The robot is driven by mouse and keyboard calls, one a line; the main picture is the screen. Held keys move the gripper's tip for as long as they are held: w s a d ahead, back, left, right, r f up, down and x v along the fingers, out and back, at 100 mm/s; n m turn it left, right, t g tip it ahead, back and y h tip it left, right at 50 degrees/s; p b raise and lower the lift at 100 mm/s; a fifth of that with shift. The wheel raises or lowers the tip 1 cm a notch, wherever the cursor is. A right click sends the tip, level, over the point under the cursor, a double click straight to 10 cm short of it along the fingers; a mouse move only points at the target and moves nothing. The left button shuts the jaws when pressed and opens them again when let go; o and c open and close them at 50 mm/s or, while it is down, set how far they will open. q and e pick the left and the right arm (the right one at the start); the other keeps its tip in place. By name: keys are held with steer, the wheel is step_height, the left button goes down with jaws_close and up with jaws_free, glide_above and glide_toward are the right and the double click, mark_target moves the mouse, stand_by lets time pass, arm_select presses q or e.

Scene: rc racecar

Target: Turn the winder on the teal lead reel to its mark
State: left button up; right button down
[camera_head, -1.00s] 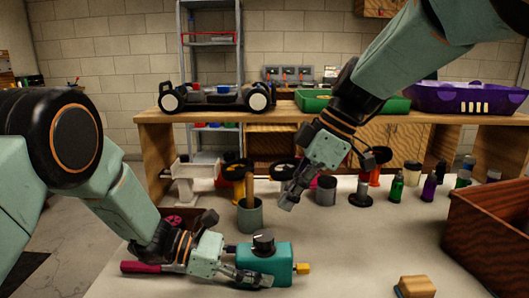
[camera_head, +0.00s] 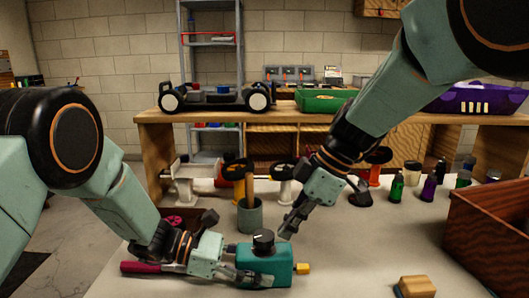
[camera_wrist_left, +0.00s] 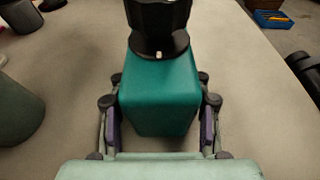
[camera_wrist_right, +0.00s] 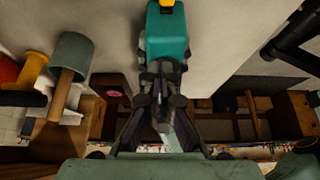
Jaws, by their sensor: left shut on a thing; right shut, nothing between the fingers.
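The teal lead reel (camera_head: 270,266) is a box on the table with a black winder knob (camera_head: 263,240) on top and a yellow piece (camera_head: 302,268) at its right end. In the left wrist view the reel (camera_wrist_left: 160,95) sits between my fingers, and a small white mark shows at the base of the winder (camera_wrist_left: 158,45). My left gripper (camera_head: 262,279) is shut on the reel. My right gripper (camera_head: 286,234) is shut and empty, above and just right of the winder, apart from it. In the right wrist view the reel (camera_wrist_right: 167,35) lies beyond the fingertips, which hide the winder.
A grey-green cup (camera_head: 250,217) with a wooden handle stands behind the reel. A red-handled tool (camera_head: 140,267) lies at left. A wooden block (camera_head: 415,286) and a wooden crate (camera_head: 488,235) are at right.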

steer(key=shift+a, duration=0.3)
stand_by(0.5)
steer(key=shift+s, duration=0.55)
steer(key=shift+d, duration=0.45)
step_height(320, 180, up, 6)
stand_by(0.7)
arm_select(q)
steer(key=o, duration=1.2)
steer(key=shift+c, duration=0.2)
steer(key=shift+a, duration=0.15)
